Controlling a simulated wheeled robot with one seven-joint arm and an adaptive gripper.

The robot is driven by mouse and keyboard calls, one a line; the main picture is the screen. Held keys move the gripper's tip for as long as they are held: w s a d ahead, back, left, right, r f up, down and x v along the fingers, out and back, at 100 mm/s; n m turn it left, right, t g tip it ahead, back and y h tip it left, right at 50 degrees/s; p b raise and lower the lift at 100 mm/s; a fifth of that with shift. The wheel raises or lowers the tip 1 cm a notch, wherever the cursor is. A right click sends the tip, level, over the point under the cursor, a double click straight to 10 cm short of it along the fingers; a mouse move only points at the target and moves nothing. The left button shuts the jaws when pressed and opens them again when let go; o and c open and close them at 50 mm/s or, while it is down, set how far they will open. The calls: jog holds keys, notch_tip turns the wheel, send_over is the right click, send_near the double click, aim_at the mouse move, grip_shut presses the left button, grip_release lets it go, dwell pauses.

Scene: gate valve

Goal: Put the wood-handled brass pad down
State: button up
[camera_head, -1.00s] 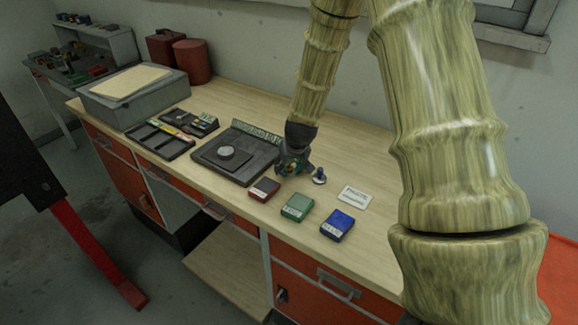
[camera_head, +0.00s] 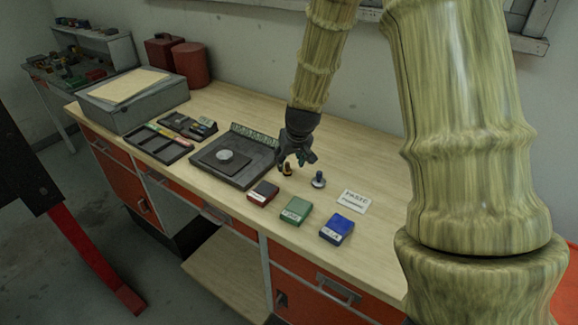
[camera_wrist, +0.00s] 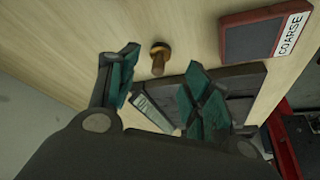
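The wood-handled brass pad (camera_head: 287,169) stands on the bench top, right of the dark plate's corner. My gripper (camera_head: 298,160) is just above and beside the pad. In the wrist view my gripper's fingers (camera_wrist: 163,78) are spread apart with nothing between them. The pad looks clear of both fingers.
A blue-handled pad (camera_head: 318,180) stands close by on the right. Red (camera_head: 263,193), green (camera_head: 296,209) and blue (camera_head: 337,228) boxes line the front edge. A white card (camera_head: 353,201) lies to the right. A dark plate (camera_head: 240,179) with a round disc and a compartment tray (camera_head: 150,147) lie left.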

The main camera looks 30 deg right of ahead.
jog(key=b+v, duration=0.1)
jog(key=v, duration=0.6)
jog(key=shift+r, duration=0.1)
dwell(0.5)
